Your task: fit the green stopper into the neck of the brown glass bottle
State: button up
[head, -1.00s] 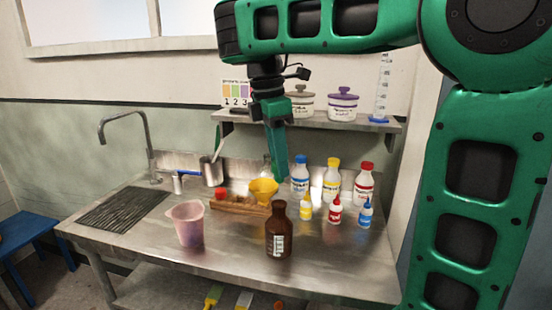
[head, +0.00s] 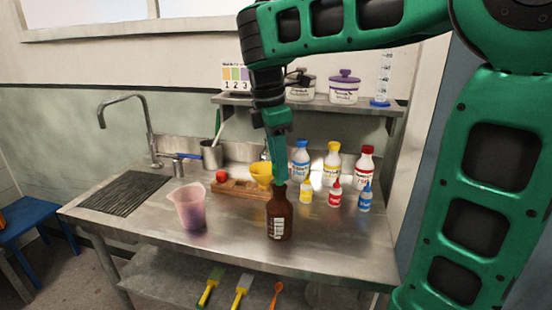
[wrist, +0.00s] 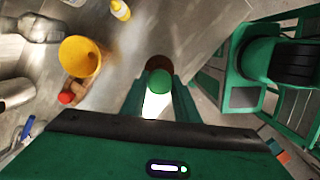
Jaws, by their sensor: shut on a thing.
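The brown glass bottle (head: 270,224) stands upright near the front of the steel counter, its white label facing me. My gripper (head: 278,180) points down directly over the bottle's neck in the head view. In the wrist view, my gripper (wrist: 160,88) is shut on the green stopper (wrist: 160,82), which shows as a round green top between the fingertips. The brown bottle (wrist: 158,63) shows just beyond the stopper, partly hidden by it. The fingers hide the bottle's mouth in the head view, so I cannot tell whether the stopper touches the neck.
A yellow funnel (head: 261,172) in a wooden rack (head: 235,190) is just behind left of the bottle. A pink beaker (head: 189,210) stands to the left. Several small dropper bottles and larger white bottles (head: 331,166) are behind right. The counter's front edge is near the bottle.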

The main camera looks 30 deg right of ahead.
jog(key=shift+f, duration=1.35)
jog(key=o, duration=1.1)
jog(key=shift+f, duration=0.1)
jog(key=r, duration=0.4)
jog(key=a+r, duration=0.1)
jog(key=r, duration=0.1)
jog(key=shift+w+r, duration=0.15)
jog(key=shift+w, duration=0.1)
jog(key=shift+a+r, duration=0.15)
jog(key=shift+r, duration=0.5)
jog(key=shift+s, duration=0.1)
